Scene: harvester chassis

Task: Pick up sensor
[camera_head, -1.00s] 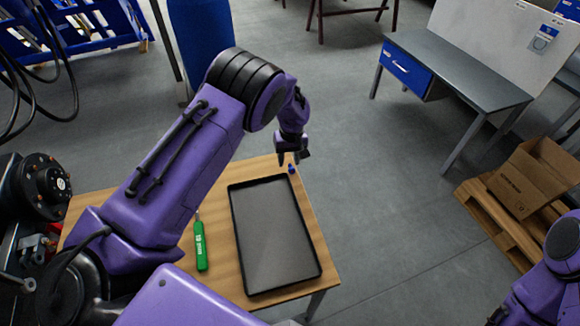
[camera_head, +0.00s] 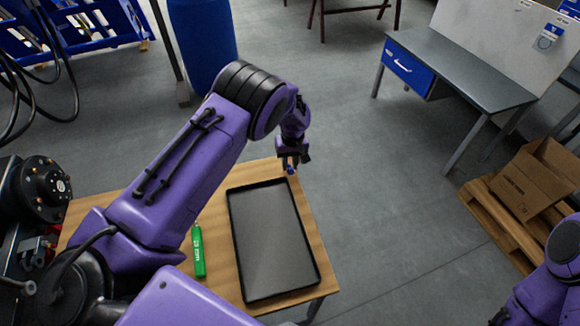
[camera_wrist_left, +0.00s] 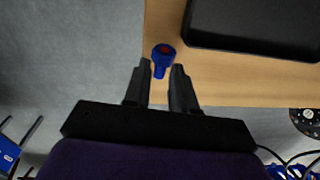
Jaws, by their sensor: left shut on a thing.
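The sensor is a small blue piece with a red spot on its round top (camera_wrist_left: 163,52). In the head view it is a small blue spot (camera_head: 291,171) at the far edge of the wooden table, beside the black tray. My left gripper (camera_head: 291,162) is over it there. In the left wrist view the two black fingers (camera_wrist_left: 160,75) stand on either side of the sensor's stem, shut on it. Whether it still touches the table I cannot tell. My right gripper is out of view; only part of my right arm shows at the right edge.
The black tray (camera_head: 231,238) lies on the wooden table (camera_head: 216,213), with a green-handled tool (camera_head: 199,252) to its left. A blue barrel (camera_head: 203,45) stands behind the table. A cardboard box on a pallet (camera_head: 520,185) and a workbench are at right. Floor between is clear.

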